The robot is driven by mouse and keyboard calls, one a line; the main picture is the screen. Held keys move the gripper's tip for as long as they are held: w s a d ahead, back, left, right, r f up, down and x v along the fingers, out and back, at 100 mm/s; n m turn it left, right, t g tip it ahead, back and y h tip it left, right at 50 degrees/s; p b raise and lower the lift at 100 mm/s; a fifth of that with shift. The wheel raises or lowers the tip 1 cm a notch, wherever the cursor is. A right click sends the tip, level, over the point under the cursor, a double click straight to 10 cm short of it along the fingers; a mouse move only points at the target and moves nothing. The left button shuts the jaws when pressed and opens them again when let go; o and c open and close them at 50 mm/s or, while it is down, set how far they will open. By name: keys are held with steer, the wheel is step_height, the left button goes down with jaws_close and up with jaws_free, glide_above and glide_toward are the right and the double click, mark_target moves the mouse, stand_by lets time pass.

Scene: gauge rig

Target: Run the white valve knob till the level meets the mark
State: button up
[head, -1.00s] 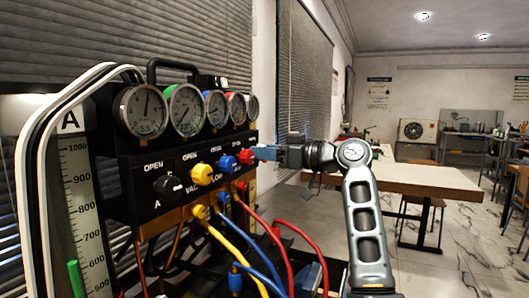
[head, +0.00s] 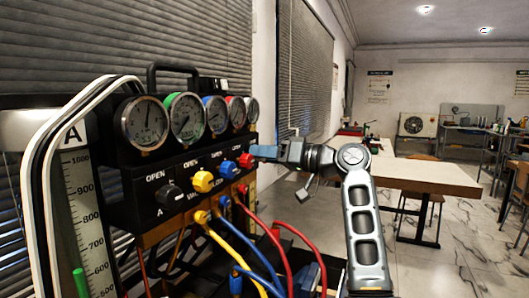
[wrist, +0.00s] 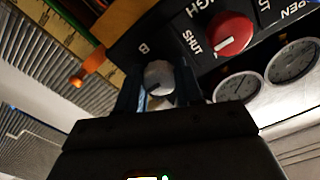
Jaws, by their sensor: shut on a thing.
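The white valve knob (wrist: 158,76) shows in the wrist view at the panel edge beside the letter B. My gripper (wrist: 158,90) is shut on it, with one blue finger on each side. In the head view my gripper (head: 264,152) reaches the right end of the gauge panel, and the white knob cannot be made out there. A yellow scale (wrist: 48,50) with an orange marker (wrist: 92,64) lies at upper left in the wrist view. I cannot make out the level beside it.
Black (head: 172,193), yellow (head: 203,181), blue (head: 228,169) and red (head: 246,160) knobs line the panel under several round gauges. The red knob (wrist: 230,35) is close to my fingers. Yellow, blue and red hoses hang below. A table (head: 425,178) stands behind at right.

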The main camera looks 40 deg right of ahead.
steer(key=o, duration=1)
steer(key=shift+o, duration=0.2)
steer(key=b+v, duration=0.2)
steer(key=v, duration=0.5)
steer(key=shift+s+d, duration=0.15)
steer(key=shift+s, duration=0.2)
